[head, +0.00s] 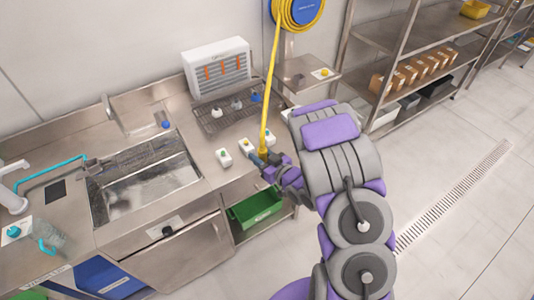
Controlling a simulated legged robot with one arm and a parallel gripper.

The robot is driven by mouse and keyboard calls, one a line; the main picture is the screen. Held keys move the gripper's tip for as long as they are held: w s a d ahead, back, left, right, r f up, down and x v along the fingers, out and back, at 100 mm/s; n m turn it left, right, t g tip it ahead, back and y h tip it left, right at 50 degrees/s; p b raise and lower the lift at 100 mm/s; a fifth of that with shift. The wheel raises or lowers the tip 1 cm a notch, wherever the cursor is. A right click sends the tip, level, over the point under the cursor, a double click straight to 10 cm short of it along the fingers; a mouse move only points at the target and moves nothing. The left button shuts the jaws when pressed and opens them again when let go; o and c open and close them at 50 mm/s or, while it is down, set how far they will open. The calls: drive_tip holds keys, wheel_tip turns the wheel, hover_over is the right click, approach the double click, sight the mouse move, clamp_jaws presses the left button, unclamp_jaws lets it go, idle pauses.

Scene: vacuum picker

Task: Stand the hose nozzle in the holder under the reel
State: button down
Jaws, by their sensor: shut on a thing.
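The yellow hose (270,80) hangs from the blue reel (303,10) on the wall at the top. It runs down to the hose nozzle (262,151), whose yellow end shows at my gripper. My gripper (263,161) is shut on the nozzle, above the front right of the steel counter. The nozzle's lower part and its exact tilt are hard to make out. A small steel shelf (296,68) under the reel carries a white block with a yellow top (322,73). I cannot tell whether that block is the holder.
A sink (150,180) is to the left, a white rack unit (217,66) behind. A green bin (257,207) sits below. Steel shelving (400,45) stands right; the floor at right is clear.

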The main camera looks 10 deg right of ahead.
drive_tip(key=shift+s+f, duration=0.25)
drive_tip(key=shift+w+d+f+b, duration=0.5)
drive_tip(key=shift+w+f, duration=0.35)
drive_tip(key=shift+w, duration=1.75)
drive_tip(key=shift+w+d+f+b, duration=0.45)
drive_tip(key=shift+w+f, duration=0.35)
drive_tip(key=shift+w, duration=1.75)
drive_tip(key=shift+w+d+f+b, duration=0.35)
drive_tip(key=shift+w+f+b, duration=0.35)
drive_tip(key=shift+w, duration=1.9)
drive_tip(key=shift+f, duration=0.3)
drive_tip(key=c, duration=0.7)
unclamp_jaws()
drive_tip(key=shift+s+r, duration=0.1)
drive_tip(key=shift+r, duration=0.05)
